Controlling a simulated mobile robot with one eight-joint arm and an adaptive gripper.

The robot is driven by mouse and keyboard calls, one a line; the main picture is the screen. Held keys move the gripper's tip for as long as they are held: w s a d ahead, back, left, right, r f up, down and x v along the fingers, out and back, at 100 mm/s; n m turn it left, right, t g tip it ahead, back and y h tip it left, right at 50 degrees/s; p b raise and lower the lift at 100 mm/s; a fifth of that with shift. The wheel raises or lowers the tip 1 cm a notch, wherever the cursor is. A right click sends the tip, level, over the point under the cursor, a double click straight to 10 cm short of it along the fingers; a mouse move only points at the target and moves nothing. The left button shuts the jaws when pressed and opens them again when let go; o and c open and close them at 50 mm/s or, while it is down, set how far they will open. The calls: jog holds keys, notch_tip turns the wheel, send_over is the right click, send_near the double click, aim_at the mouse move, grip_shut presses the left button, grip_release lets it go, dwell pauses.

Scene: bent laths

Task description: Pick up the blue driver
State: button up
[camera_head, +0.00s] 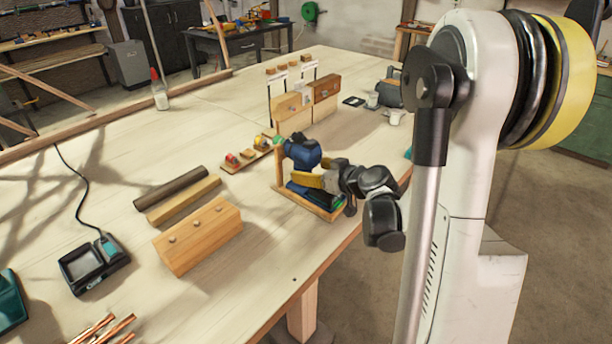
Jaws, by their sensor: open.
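The blue driver (302,153) stands in a small wooden stand (300,206) near the right edge of the workbench. Its blue head is on top with a greenish tip pointing left, and a darker blue part shows low in the stand. My gripper (316,180) is at the driver's middle, just below the head, coming in from the right. It is open. The driver's handle is mostly hidden behind my gripper, and I cannot tell whether the fingers touch it.
A drilled wooden block (198,236), a dark tube (172,188) and a charger (94,262) lie left on the workbench (235,285). A small rack with red items (232,160) stands close left of the driver. Upright wooden blocks (288,105) stand behind it.

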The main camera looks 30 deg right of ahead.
aim_at(303, 168)
jog(key=b+x, duration=0.1)
jog(key=x, duration=0.3)
jog(key=shift+s+f, duration=0.1)
jog(key=shift+f, duration=0.1)
jog(key=shift+r, duration=0.15)
jog(key=c, duration=1.5)
jog(key=shift+r, duration=0.15)
